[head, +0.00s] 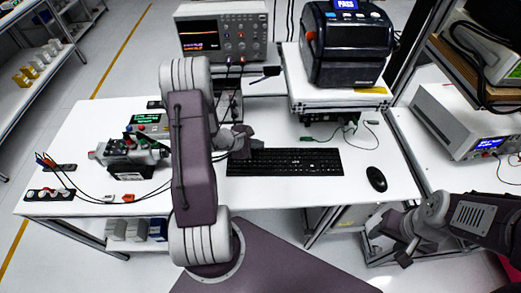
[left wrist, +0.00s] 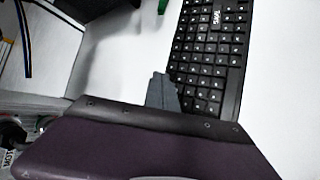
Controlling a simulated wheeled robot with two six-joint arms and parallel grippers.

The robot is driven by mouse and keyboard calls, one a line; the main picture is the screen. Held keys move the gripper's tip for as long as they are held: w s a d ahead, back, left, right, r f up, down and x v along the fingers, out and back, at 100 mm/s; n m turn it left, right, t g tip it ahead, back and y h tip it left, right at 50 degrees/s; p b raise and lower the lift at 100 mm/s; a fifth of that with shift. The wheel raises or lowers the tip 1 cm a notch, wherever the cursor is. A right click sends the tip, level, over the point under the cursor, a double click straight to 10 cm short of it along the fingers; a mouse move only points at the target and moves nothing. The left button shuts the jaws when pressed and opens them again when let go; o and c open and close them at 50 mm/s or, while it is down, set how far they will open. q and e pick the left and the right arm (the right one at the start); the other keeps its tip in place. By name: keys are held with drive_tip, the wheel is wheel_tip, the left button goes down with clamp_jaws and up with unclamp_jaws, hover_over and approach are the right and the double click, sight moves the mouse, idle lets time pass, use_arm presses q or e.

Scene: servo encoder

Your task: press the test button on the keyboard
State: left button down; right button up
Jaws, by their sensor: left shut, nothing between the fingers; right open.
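The black keyboard (head: 290,163) lies on the white table, right of my left arm in the head view. In the left wrist view the keyboard (left wrist: 207,58) runs up the right side. White lettering (left wrist: 216,18) shows near its top there, too small to read surely; I cannot tell which key is the test button. My left gripper (head: 243,147) is shut and empty at the keyboard's left end. In the left wrist view its fingertips (left wrist: 162,90) are beside the keys; I cannot tell whether they touch. My right gripper (head: 393,240) is open and empty, off the table's front right edge.
A mouse (head: 376,179) lies right of the keyboard. A label printer (head: 346,45) reading PASS stands on a raised shelf behind, beside an oscilloscope (head: 222,32). A servo rig (head: 130,155) with cables sits at the left. The table's front strip is clear.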

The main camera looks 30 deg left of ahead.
use_arm(q)
drive_tip(key=shift+f+b, duration=0.35)
drive_tip(key=shift+b, duration=0.15)
drive_tip(key=shift+f+b, duration=0.4)
drive_tip(key=shift+b, duration=0.2)
idle(0.5)
idle(0.3)
drive_tip(key=shift+r+p, duration=0.35)
drive_tip(key=shift+r, duration=0.45)
drive_tip(key=shift+r, duration=0.1)
wheel_tip(320, 180, up, 5)
drive_tip(key=p, duration=0.3)
idle(0.6)
